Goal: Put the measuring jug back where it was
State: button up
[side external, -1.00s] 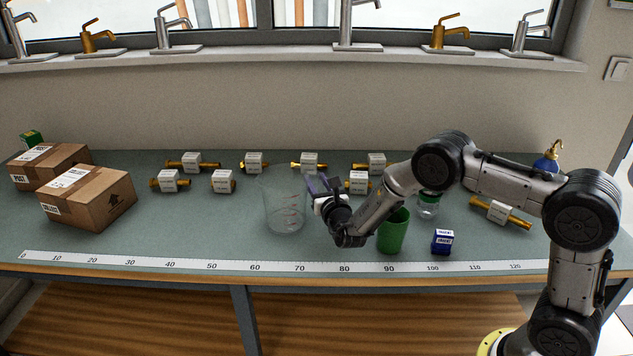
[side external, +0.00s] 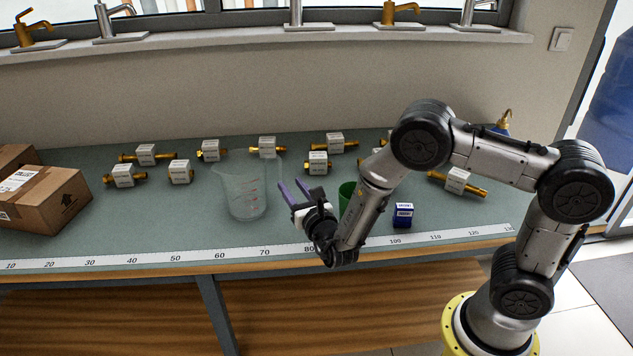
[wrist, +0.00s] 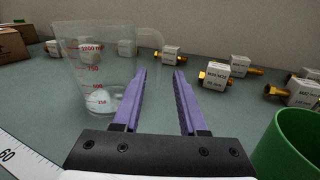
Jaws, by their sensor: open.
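The clear measuring jug (side external: 246,196) with red markings stands upright on the bench, behind the ruler strip and left of my gripper (side external: 292,186). In the wrist view the jug (wrist: 98,75) is at the upper left, and its handle (wrist: 158,40) points right, above and beyond the fingertips. My gripper (wrist: 160,72) is open with its two purple fingers apart and nothing between them. In the side view there is a gap between the fingers and the jug.
A green cup (side external: 346,192) is partly hidden behind my arm; it also shows at right in the wrist view (wrist: 290,148). A blue box (side external: 402,215) stands right of it. Several brass valves with white labels line the back. Cardboard boxes (side external: 50,200) sit at left.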

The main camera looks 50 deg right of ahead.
jog(key=s+d+r+m+g+h, duration=0.6)
jog(key=s+d+r+m+g, duration=0.1)
jog(key=d+r+m, duration=0.35)
jog(key=s+d+r+m+g+y, duration=0.25)
jog(key=s+m+g, duration=0.35)
jog(key=s+m, duration=0.45)
jog(key=s+a+r+m+t+y, duration=0.1)
jog(key=s+a+m+t+y, duration=0.1)
jog(key=s+a+m+y, duration=0.7)
jog(key=s+a+y, duration=0.2)
jog(key=s+a, duration=0.4)
jog(key=a, duration=0.1)
